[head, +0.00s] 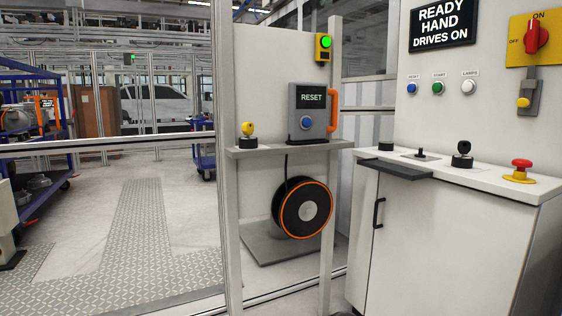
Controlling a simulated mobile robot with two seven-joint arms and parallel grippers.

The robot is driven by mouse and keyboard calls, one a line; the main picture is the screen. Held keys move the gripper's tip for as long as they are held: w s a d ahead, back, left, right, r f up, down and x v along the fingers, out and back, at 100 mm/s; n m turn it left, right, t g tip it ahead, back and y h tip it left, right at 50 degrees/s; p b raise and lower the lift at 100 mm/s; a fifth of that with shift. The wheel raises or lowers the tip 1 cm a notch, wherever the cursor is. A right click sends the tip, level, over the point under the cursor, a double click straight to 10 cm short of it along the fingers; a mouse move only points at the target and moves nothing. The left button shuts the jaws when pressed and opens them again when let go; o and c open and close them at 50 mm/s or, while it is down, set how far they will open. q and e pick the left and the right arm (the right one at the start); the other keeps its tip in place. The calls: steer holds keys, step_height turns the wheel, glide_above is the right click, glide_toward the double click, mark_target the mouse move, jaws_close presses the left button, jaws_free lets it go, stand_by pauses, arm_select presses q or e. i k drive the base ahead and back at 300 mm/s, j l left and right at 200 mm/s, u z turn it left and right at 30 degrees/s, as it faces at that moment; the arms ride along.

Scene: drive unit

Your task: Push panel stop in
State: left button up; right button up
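The panel stop (521,168) is a red mushroom button on a yellow round base. It sits on the white top of the control cabinet (445,240) at the right of the head view. From here I cannot tell whether the button is in or out. Neither of my grippers shows in the head view. The display (443,25) above the cabinet reads READY, HAND, DRIVES ON.
A black knob (462,158) and a small joystick (420,155) share the cabinet top. A red rotary switch (536,36) is on the upright panel. A RESET box (312,110) stands on a shelf (290,147) by the fence. Patterned floor lies open at left.

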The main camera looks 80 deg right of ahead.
mark_target(521, 164)
steer(key=z, duration=4.05)
steer(key=i+j, duration=0.1)
steer(key=i, duration=0.6)
steer(key=i+j, duration=0.1)
steer(key=i, duration=0.55)
steer(key=i+z, duration=0.1)
steer(key=z, duration=1.1)
